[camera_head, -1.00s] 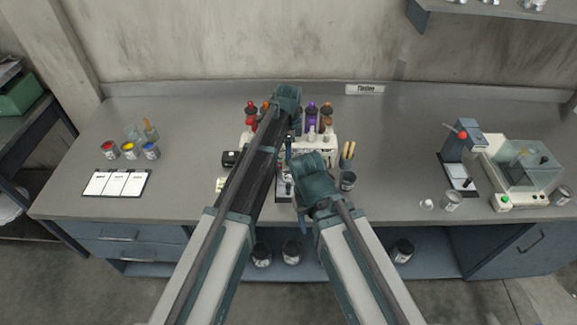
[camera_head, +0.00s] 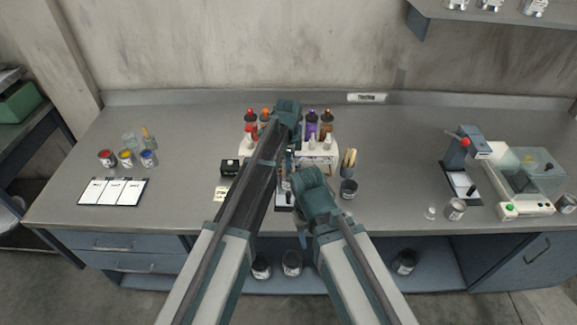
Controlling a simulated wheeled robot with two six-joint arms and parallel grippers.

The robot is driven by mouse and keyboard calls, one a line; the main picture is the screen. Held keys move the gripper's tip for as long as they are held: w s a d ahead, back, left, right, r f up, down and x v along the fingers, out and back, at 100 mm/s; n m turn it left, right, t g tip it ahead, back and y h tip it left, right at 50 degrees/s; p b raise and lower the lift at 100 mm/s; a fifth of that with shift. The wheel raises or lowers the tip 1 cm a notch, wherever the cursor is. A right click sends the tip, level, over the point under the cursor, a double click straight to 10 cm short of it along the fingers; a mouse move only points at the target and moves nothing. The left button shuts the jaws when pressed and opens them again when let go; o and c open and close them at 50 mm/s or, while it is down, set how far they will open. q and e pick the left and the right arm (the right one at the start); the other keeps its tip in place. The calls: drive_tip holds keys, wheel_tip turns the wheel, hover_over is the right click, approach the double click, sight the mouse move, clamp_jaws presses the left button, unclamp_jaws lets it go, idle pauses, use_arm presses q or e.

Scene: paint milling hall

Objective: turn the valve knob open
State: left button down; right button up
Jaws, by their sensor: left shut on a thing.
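The paint dispenser (camera_head: 318,158) stands at the middle of the bench, a white rack with red, orange and purple-topped bottles. My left arm reaches over it, and my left gripper (camera_head: 289,155) points down at the dispenser's front. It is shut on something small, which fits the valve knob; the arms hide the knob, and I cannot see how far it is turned. My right gripper (camera_head: 303,236) hangs nearer, in front of the bench edge and below its wrist. Its fingers are too hidden to show their state.
A dark can (camera_head: 348,189) and a holder with wooden sticks (camera_head: 348,161) stand right of the dispenser. A black box (camera_head: 230,167) is at its left. Small paint pots (camera_head: 126,158) and white cards (camera_head: 113,191) lie left; a machine (camera_head: 525,185) stands right.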

use_arm(q)
drive_tip(key=shift+n, duration=0.3)
drive_tip(key=n, duration=0.3)
drive_tip(key=shift+n, duration=0.3)
drive_tip(key=n, duration=0.4)
drive_tip(key=shift+n, duration=0.3)
drive_tip(key=n, duration=0.4)
drive_tip(key=shift+n, duration=2.5)
drive_tip(key=c, duration=0.5)
unclamp_jaws()
drive_tip(key=shift+c, duration=0.2)
